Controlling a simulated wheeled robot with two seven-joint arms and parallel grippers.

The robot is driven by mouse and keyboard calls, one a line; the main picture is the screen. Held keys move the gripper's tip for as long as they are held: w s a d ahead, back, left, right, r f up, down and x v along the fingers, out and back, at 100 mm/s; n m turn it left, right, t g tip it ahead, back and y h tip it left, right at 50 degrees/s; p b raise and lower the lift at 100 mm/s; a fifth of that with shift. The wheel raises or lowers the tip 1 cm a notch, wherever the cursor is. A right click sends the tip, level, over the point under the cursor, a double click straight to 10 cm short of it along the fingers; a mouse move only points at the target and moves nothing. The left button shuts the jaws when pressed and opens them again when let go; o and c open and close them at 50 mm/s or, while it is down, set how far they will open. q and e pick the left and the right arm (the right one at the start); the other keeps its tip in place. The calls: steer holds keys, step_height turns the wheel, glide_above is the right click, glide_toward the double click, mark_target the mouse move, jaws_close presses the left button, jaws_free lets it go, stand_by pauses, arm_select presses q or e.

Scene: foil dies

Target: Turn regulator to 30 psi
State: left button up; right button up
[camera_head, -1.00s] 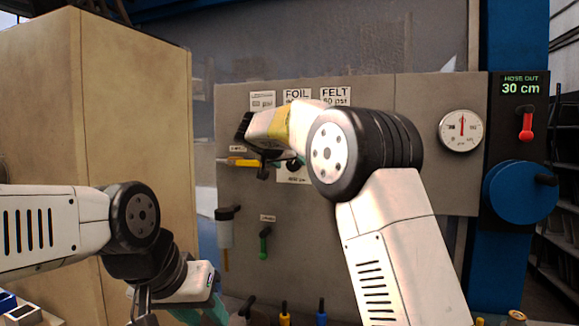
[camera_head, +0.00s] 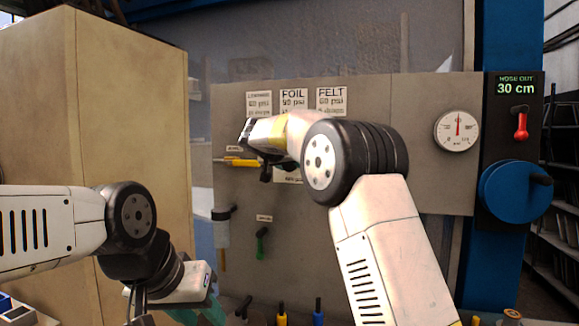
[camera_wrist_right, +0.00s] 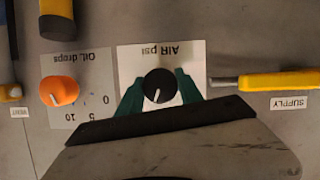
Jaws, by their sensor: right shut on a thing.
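The regulator is a black round knob (camera_wrist_right: 159,86) with a pale pointer mark, on a plate labelled "AIR psi" that appears upside down in the right wrist view. My right gripper (camera_wrist_right: 160,93) has its green fingers on both sides of the knob, shut on it. In the head view my right wrist mostly hides this spot. The round white gauge (camera_head: 457,131) is at the panel's right, its red needle pointing about straight up; its numbers are too small to read surely. My left gripper (camera_head: 198,309) hangs low at left, its fingertips cut off.
An orange oil knob (camera_wrist_right: 59,91) sits beside the regulator. A yellow-handled supply lever (camera_wrist_right: 275,82) is on its other side. Signs including "FOIL" (camera_head: 293,99) hang above. A blue wheel (camera_head: 515,191) and red lever (camera_head: 520,124) are at right. A tan cabinet (camera_head: 130,110) stands at left.

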steer(key=n+h, duration=0.2)
steer(key=n, duration=0.1)
steer(key=shift+a+f+g, duration=0.1)
steer(key=shift+g, duration=0.2)
steer(key=n+h, duration=0.2)
steer(key=shift+n, duration=0.4)
stand_by(0.5)
steer(key=o, duration=1.4)
